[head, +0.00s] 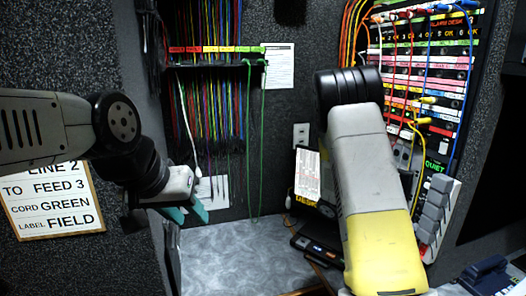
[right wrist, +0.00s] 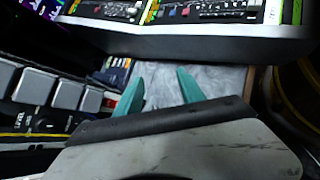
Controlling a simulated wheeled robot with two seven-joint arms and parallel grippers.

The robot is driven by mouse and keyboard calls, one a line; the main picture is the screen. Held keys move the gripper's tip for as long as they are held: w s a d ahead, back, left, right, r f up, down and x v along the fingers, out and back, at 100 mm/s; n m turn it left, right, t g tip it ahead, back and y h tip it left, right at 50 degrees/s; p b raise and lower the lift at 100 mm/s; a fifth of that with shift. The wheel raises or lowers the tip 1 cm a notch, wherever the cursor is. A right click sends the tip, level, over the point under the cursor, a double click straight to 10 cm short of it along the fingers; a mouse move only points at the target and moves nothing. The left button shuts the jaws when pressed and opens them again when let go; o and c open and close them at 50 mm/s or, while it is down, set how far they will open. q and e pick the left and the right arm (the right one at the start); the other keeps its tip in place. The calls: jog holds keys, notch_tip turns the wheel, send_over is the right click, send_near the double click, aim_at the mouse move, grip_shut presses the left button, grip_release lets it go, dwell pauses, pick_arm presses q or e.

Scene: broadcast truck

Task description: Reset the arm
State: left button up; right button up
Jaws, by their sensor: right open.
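My left gripper (head: 190,212) shows at the left of the head view, with teal fingers pointing down and to the right.
A patch panel (head: 460,75) with plugged coloured cords stands at the right. A labelled rack (head: 215,62) of hanging cords is on the back wall. A sign (head: 52,202) reads LINE 2 TO FEED 3, cord GREEN, label FIELD. The grey worktop (head: 235,262) is bare at left centre.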

jog(key=s+a+r+m+t+y, duration=0.2)
jog(key=s+a+r+t+y, duration=0.1)
jog(key=a+r, duration=0.4)
jog(key=s+a+r+m+t+y, duration=0.2)
jog(key=s+a+r+t+y, duration=0.1)
jog(key=a+r, duration=0.5)
jog(key=s+a+r+m+t+y, duration=0.2)
jog(key=a+r+t+y, duration=0.3)
jog(key=a+r, duration=0.3)
jog(key=shift+s+m+y, duration=0.3)
jog(key=shift+s+y, duration=0.2)
jog(key=shift+s, duration=0.4)
jog(key=shift+r, duration=0.1)
